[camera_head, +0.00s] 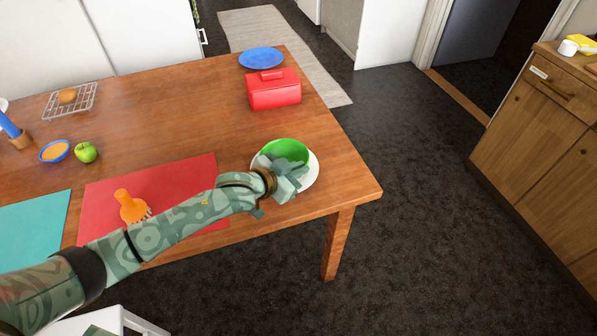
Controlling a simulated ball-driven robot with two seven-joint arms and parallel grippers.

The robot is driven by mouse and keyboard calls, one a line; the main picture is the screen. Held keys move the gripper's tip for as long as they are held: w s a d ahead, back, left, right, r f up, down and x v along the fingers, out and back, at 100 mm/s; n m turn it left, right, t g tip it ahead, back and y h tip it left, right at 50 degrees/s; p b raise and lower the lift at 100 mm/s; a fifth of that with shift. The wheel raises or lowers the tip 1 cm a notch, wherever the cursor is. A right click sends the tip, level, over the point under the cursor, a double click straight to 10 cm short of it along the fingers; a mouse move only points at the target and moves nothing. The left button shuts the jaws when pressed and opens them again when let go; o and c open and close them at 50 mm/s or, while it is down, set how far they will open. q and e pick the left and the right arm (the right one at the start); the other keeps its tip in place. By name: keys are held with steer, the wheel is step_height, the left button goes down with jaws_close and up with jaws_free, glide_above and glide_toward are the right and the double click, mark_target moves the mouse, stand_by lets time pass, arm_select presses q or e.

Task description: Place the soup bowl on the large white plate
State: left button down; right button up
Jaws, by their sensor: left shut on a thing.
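The green soup bowl (284,149) is at the right end of the wooden table, over the large white plate (312,172). The plate's white rim shows to the right of the bowl and past my gripper. My left gripper (290,176) is at the bowl's near side and shut on it. The bowl looks about upright. My gripper hides the bowl's lower near part, so I cannot tell whether the bowl touches the plate. My right gripper is not in view.
A red box (273,90) and a blue plate (261,58) stand farther back. My left arm passes over a red mat (188,178) with an orange object (131,206). A green apple (86,152) and a blue bowl (55,151) are left. The middle of the table is clear.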

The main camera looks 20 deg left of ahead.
arm_select(q)
steer(key=c, duration=1.5)
jaws_free()
steer(key=shift+f, duration=0.15)
steer(key=shift+c, duration=0.2)
